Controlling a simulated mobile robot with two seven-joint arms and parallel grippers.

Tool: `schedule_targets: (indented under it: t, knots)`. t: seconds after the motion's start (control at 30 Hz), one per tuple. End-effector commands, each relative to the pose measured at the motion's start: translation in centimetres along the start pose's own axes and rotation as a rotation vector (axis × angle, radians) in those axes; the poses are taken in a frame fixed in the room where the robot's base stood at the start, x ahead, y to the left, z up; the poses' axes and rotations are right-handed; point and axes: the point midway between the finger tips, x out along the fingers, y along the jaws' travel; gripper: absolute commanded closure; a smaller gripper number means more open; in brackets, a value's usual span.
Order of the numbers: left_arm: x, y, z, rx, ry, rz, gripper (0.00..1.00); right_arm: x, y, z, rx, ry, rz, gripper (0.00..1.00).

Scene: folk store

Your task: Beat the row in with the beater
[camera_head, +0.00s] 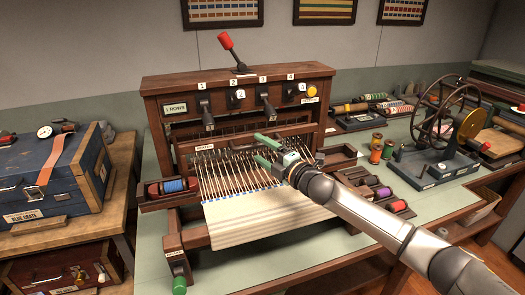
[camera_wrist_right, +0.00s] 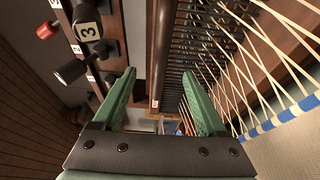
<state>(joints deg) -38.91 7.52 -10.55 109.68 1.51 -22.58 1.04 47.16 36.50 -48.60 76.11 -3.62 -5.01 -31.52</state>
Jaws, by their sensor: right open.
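The wooden loom (camera_head: 158,98) stands on the green-topped table. Its beater (camera_head: 205,147), a labelled dark wooden bar, crosses the loom above the pale warp threads (camera_head: 215,175). Woven cream cloth (camera_head: 250,222) with blue marks along its upper edge hangs toward me. My right gripper (camera_head: 264,152) is over the threads near the beater's right part, green fingers open. In the right wrist view, a dark wooden bar (camera_wrist_right: 160,50) with a slatted comb (camera_wrist_right: 187,62) beside it lies beyond and between the open fingertips (camera_wrist_right: 158,78); I see no contact. My left gripper is out of view.
Numbered levers (camera_head: 205,108) and a red-handled lever (camera_head: 228,45) rise on the loom. A shuttle with blue thread (camera_head: 173,186) lies in the left tray. A blue crate (camera_head: 50,180) stands left, a spoked wheel (camera_head: 445,115) right, with several spools (camera_head: 376,145) between.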

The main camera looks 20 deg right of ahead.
Motion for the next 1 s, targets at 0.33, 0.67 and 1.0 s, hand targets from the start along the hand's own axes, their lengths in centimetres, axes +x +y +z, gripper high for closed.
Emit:
schedule_targets:
  t: [0.33, 0.67, 1.0]
  knots:
    - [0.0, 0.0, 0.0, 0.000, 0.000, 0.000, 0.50, -0.1, 0.1, 0.0, 0.000, -0.001, 0.000, 0.25]
    - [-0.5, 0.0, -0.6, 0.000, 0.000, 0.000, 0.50, -2.5, 0.0, 0.1, 0.001, -0.001, -0.002, 0.25]
    - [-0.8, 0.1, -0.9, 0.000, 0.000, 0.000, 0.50, -5.2, 0.0, 0.0, 0.001, -0.001, -0.001, 0.25]
